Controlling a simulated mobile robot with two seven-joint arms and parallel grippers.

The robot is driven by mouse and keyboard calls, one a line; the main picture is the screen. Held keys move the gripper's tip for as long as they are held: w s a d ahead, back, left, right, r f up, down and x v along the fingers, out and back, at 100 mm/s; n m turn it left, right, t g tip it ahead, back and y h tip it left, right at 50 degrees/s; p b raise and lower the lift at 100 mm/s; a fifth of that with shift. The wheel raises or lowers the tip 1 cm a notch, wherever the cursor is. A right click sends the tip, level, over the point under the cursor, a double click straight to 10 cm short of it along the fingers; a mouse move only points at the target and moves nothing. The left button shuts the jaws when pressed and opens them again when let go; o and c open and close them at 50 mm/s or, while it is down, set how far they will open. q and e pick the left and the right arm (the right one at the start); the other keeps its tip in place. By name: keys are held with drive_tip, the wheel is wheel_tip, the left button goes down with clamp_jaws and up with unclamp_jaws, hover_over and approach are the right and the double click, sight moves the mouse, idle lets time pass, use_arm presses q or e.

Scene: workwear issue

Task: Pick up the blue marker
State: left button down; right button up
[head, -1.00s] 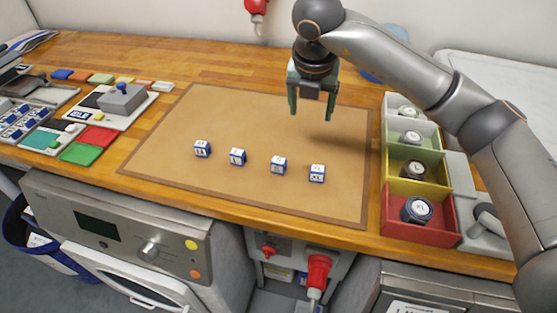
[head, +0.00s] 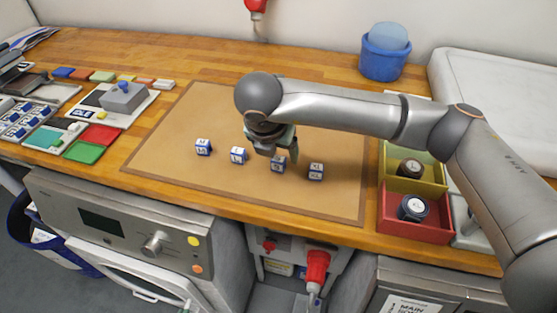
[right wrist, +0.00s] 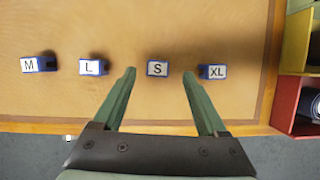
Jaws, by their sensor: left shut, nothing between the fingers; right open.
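Several small white-and-blue cubes stand apart in a row on the brown mat. In the right wrist view their tops read M (right wrist: 33,65), L (right wrist: 93,67), S (right wrist: 158,68) and XL (right wrist: 213,71). No pen-shaped marker shows, and I cannot tell which cube is the blue marker. My right gripper (head: 272,155) is open above the S cube (head: 278,167), which is partly hidden by it in the head view. In the right wrist view the S cube appears between the fingertips of the gripper (right wrist: 159,73). My left gripper is not in view.
Right of the mat (head: 170,155) stand a yellow bin (head: 430,176) and a red bin (head: 425,232), each holding a round dark item. A blue tub (head: 385,60) stands behind. Coloured pads and a grey joystick box (head: 122,100) lie at left. The mat's left part is clear.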

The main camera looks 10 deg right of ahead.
sight(279, 159)
drive_tip(key=x, duration=0.4)
drive_tip(key=shift+w+f+p, duration=0.1)
drive_tip(key=shift+f+p, duration=0.1)
drive_tip(key=shift+p, duration=0.15)
drive_tip(key=shift+c, duration=0.2)
clamp_jaws()
